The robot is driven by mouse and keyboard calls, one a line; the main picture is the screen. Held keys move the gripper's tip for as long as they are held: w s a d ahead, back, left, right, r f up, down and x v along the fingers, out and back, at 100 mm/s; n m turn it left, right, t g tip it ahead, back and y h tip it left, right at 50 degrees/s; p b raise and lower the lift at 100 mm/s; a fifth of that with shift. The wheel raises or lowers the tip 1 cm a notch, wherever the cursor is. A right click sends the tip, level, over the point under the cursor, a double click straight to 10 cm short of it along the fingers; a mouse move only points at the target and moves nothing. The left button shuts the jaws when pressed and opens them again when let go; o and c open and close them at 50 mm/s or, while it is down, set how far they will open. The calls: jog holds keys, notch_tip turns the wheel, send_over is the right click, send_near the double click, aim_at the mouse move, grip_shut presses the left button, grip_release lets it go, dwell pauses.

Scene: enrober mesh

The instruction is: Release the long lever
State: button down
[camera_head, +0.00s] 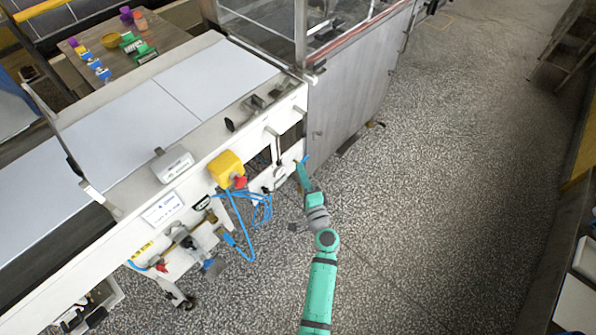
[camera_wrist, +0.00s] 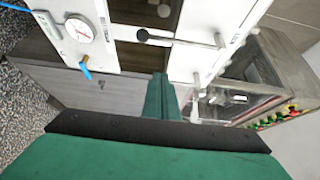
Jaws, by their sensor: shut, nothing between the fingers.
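The long lever (camera_wrist: 180,41) shows in the wrist view as a thin metal rod with a dark round knob at its left end, joined at the right to a white panel. It lies across a dark opening. In the head view a lever (camera_head: 277,147) hangs on the white machine's front. My gripper (camera_wrist: 160,78) has its green fingers together, with nothing between them. Its tips show just below the lever in the wrist view, with a gap in the picture; I cannot tell the depth. In the head view my gripper (camera_head: 301,168) is beside the machine's front, right of the lever.
In the head view a yellow box (camera_head: 226,168) with a red button and blue hoses is left of the lever. The speckled floor (camera_head: 430,190) to the right is clear.

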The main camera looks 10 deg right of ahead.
jog(key=w+a, duration=0.2)
jog(key=w, duration=0.6)
jog(key=shift+s+a, duration=0.6)
jog(key=shift+a, duration=0.15)
jog(key=shift+s+a, duration=0.55)
jog(key=shift+a, duration=0.2)
